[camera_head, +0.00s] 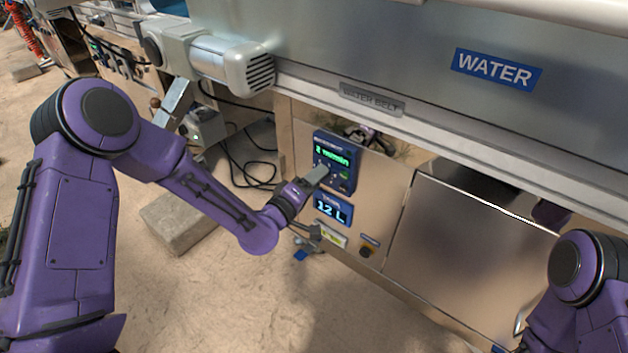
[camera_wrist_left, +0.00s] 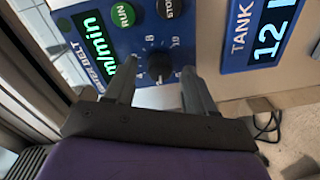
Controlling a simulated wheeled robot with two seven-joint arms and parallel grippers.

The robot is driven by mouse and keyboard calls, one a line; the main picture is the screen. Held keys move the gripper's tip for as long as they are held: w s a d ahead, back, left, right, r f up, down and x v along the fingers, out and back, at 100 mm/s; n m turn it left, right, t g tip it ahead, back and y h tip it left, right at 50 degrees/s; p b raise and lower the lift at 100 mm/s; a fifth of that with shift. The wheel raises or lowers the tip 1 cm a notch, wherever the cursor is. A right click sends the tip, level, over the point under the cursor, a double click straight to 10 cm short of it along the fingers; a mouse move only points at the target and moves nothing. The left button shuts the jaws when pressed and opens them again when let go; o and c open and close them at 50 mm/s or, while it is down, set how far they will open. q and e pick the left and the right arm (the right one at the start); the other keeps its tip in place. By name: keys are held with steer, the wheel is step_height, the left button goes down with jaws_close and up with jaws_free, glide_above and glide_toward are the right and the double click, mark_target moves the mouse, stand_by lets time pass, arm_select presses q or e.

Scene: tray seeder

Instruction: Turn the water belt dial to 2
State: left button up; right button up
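The water belt dial (camera_wrist_left: 158,66) is a black knob on a blue control box (camera_head: 324,147), with numbers printed around it. In the left wrist view my left gripper (camera_wrist_left: 159,68) has its two fingers apart, one on each side of the dial, with a gap visible at both sides. In the head view the left gripper (camera_head: 318,174) is at the box front and covers the dial. The box's green display (camera_head: 332,155) appears to read 2 m/min. My right arm shows at the lower right, but its gripper is not in view.
Green RUN (camera_wrist_left: 123,15) and dark STOP (camera_wrist_left: 171,8) buttons sit beside the dial. A blue tank display (camera_head: 333,210) reading 12 L is below the box. A black knob (camera_head: 366,251) sits lower on the panel. A pale block (camera_head: 180,221) lies on the floor.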

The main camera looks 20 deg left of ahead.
arm_select(q)
steer(key=p+v, duration=0.2)
steer(key=v, duration=0.8)
steer(key=shift+s, duration=0.25)
arm_select(e)
steer(key=shift+r, duration=0.9)
arm_select(q)
steer(key=shift+a+r, duration=0.1)
